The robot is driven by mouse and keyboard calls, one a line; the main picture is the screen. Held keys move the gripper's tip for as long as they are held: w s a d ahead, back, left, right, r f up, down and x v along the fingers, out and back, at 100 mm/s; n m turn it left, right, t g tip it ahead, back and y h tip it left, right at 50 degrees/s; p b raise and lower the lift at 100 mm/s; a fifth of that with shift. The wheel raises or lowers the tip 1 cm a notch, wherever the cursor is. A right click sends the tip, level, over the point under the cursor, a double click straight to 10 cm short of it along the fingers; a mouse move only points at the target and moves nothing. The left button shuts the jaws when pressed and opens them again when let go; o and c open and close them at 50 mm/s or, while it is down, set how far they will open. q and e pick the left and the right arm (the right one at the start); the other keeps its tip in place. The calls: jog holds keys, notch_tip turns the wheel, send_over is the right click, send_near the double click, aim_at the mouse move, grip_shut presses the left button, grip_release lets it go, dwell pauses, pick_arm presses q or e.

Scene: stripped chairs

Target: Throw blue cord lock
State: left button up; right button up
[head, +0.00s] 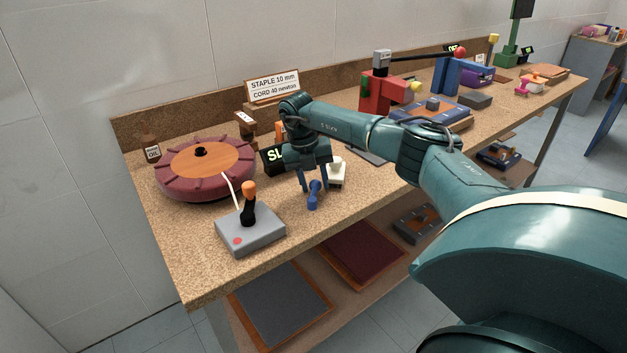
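A small blue piece (313,196) with knobbed ends, which looks like the blue cord lock, stands out near the front edge of the workbench (170,235). My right gripper (313,186) points down just over it. Its two fingers are apart, one on each side of the blue piece's upper end. I cannot tell whether they touch it. A cream-white part (337,173) is just to the right of the fingers, partly hidden by them. My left gripper is not in view.
A grey box with a black, orange-topped lever (249,204) stands front left. Behind it is a round maroon cushion with a wooden disc (185,160). A dark display (272,158) is partly behind my gripper. A red clamp-like machine (377,93) stands further right.

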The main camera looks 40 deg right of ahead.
notch_tip(320, 180, up, 13)
jog(key=w+a, duration=0.1)
jog(key=a, duration=0.1)
jog(key=shift+w, duration=0.3)
jog(key=shift+c, duration=0.5)
